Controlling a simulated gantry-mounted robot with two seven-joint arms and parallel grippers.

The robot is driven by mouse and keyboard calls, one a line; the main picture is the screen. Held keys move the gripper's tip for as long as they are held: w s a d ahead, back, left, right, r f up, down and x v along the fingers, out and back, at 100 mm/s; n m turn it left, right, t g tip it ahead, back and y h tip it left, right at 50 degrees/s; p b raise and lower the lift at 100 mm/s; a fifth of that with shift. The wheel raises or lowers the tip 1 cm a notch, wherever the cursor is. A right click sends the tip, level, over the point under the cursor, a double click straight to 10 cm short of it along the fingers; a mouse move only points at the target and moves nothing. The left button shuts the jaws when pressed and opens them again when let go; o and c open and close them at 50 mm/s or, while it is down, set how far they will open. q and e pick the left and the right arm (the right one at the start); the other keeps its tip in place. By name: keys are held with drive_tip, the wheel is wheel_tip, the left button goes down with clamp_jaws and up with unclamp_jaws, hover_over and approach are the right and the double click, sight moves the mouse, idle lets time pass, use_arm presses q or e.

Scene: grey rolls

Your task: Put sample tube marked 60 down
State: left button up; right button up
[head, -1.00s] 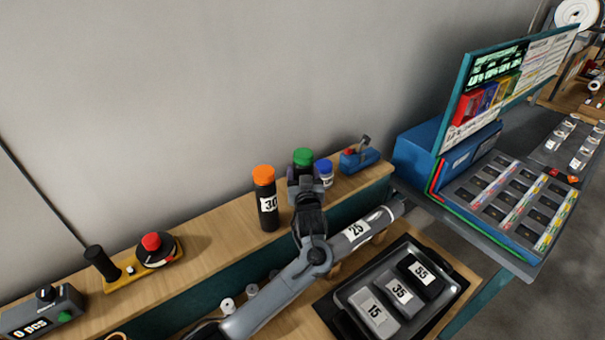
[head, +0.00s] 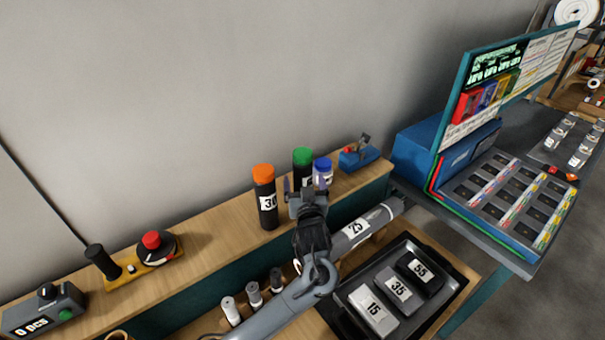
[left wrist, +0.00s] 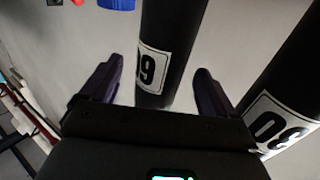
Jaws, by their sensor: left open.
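The sample tube marked 60 (left wrist: 165,50) is black with a white label; in the head view it (head: 301,177) has a green cap and stands upright on the wooden shelf (head: 225,222). My left gripper (head: 305,186) is in front of it and hides its lower part. In the left wrist view, the fingers of my left gripper (left wrist: 158,68) are spread wide, one to each side of the tube, with clear gaps. I cannot tell how far the fingertips reach along it. My right gripper is not in view.
An orange-capped tube marked 30 (head: 266,188) stands close on the left, a blue-lidded jar (head: 322,172) close on the right. A black tray (head: 452,301) holds rolls marked 15, 35 and 55.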

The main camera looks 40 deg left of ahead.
use_arm(q)
drive_tip(key=s+d+f+m+g+h, duration=0.2)
drive_tip(key=s+d+f+m+h, duration=0.4)
drive_tip(key=s+d+f+h, duration=0.6)
drive_tip(key=s+d+f+m+g, duration=0.2)
drive_tip(key=s+f+g, duration=0.1)
drive_tip(key=s, duration=0.9)
drive_tip(key=s+d+f+m+g, duration=0.2)
drive_tip(key=s+f+g, duration=0.2)
drive_tip(key=s, duration=0.9)
drive_tip(key=shift+f+m+h, duration=0.4)
drive_tip(key=shift+f, duration=0.05)
drive_tip(key=shift+r+p, duration=0.1)
drive_tip(key=shift+p, duration=0.2)
wheel_tip(320, 180, up, 27)
drive_tip(key=p, duration=2.6)
drive_tip(key=shift+p, duration=0.4)
drive_tip(key=shift+w, duration=0.1)
